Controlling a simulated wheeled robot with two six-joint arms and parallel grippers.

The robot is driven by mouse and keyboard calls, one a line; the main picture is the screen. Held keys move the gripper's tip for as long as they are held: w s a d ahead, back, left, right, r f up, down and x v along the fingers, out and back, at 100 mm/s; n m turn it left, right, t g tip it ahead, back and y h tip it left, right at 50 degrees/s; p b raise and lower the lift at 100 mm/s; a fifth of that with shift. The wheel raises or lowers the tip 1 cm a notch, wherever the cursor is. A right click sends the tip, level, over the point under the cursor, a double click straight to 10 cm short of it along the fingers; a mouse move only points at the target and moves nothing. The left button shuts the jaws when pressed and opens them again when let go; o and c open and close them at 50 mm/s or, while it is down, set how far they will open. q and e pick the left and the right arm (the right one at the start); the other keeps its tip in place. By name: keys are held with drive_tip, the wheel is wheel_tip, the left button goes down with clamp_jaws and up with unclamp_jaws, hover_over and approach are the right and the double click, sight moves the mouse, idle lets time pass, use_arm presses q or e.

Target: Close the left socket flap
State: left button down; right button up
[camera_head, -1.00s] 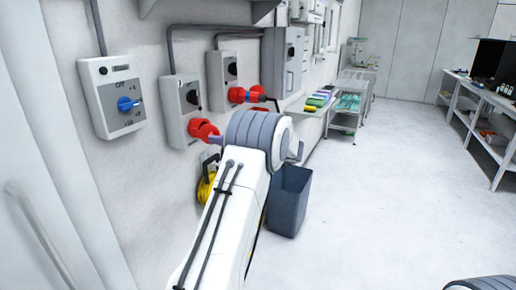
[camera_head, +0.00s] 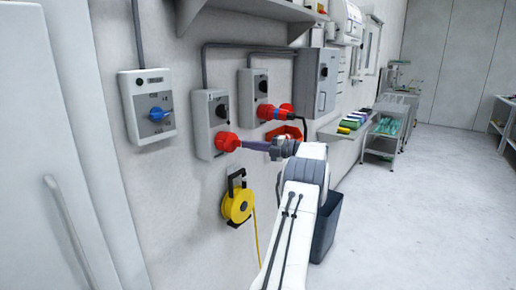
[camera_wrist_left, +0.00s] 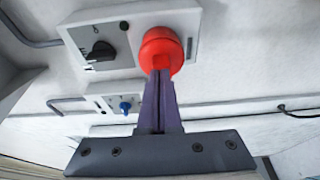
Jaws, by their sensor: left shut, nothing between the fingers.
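The left socket is a pale wall box (camera_head: 207,108) with a black knob and a red round socket part (camera_head: 227,141) low on its front. The red part also shows in the wrist view (camera_wrist_left: 160,46). My left gripper (camera_head: 242,144) is shut and empty. Its purple fingers (camera_wrist_left: 158,78) point at the red part, and their tips overlap its lower edge in the wrist view. I cannot tell whether they touch it. The flap is not clearly distinct from the socket, so I cannot tell its angle. My right gripper is not in view.
A second socket box (camera_head: 254,88) to the right holds a red and blue plug (camera_head: 273,112). A blue-knobbed switch box (camera_head: 148,107) is to the left. A yellow cable reel (camera_head: 238,205) hangs below. A dark bin (camera_head: 326,228) stands behind my arm.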

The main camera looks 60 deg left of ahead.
use_arm(q)
drive_tip(key=shift+w+a+p, duration=0.3)
drive_tip(key=shift+a, duration=0.35)
drive_tip(key=shift+w+a+p, duration=0.25)
drive_tip(key=shift+a, duration=0.35)
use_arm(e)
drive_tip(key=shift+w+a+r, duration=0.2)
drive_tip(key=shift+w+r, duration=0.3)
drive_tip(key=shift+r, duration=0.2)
